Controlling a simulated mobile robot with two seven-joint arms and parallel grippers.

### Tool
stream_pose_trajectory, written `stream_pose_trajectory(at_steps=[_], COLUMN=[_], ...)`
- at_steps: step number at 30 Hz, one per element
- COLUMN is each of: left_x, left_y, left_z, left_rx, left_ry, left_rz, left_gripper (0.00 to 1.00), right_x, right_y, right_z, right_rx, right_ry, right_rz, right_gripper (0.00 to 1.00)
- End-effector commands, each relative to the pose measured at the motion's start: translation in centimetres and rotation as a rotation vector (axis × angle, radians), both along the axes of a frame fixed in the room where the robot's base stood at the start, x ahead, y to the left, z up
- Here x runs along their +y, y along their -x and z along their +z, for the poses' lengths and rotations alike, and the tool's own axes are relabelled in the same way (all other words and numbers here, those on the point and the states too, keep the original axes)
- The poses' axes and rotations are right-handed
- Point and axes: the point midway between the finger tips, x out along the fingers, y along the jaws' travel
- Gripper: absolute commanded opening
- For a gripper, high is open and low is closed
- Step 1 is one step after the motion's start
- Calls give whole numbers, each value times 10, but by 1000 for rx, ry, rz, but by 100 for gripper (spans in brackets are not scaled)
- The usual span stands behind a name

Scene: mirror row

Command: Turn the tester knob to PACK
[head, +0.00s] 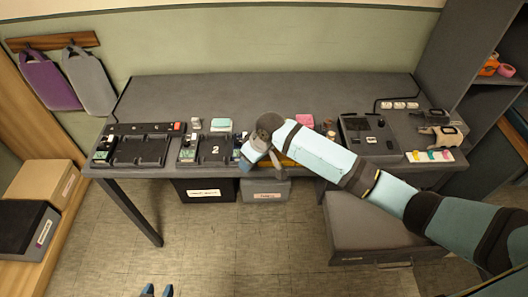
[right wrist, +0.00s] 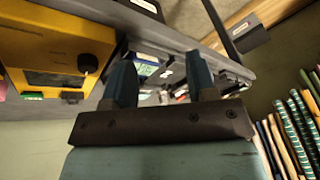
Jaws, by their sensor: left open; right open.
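The yellow tester (right wrist: 62,45) fills the upper left of the right wrist view, with a dark screen and a black knob (right wrist: 88,63). In the head view only a sliver of its yellow body (head: 287,161) shows past my right arm, and the knob is hidden. My right gripper (right wrist: 160,75) is open and empty, its fingers pointing past the side of the tester. The knob is to the left of the fingers and apart from them. I cannot read the knob's setting.
The rear of the bench is clear.

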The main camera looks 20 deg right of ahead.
Motion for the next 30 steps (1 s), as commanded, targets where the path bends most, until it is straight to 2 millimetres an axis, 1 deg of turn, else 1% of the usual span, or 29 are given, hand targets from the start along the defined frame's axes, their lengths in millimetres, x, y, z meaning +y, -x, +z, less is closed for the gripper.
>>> stream_pose_trajectory(at_steps=[1,3,6,10,12,14,17,20,30], left_x=[0,0,0,0,0,0,0,0,0], left_y=[0,-1,-1,-1,-1,-1,-1,-1,-1], left_z=[-7,-12,-17,-21,-22,-22,-22,-21,-22], left_rx=[-1,-2,-2,-2,-2,-2,-2,-2,-2], left_ry=[0,0,0,0,1,1,1,0,0], left_rz=[0,-1,-1,-1,-2,-2,-2,-3,-3], left_gripper=[43,43,43,43,43,43,43,43,43], right_x=[-10,-25,-44,-62,-68,-71,-73,-72,-72], right_y=[-18,-35,-54,-67,-71,-73,-73,-73,-72], right_z=[11,29,54,79,87,90,87,74,2], right_rx=[20,65,120,171,186,195,200,200,200], right_ry=[47,108,185,251,271,280,285,283,284], right_rz=[2,0,-11,-27,-34,-38,-39,-39,-39], right_gripper=[52,52,52,52,52,52,52,52,52])
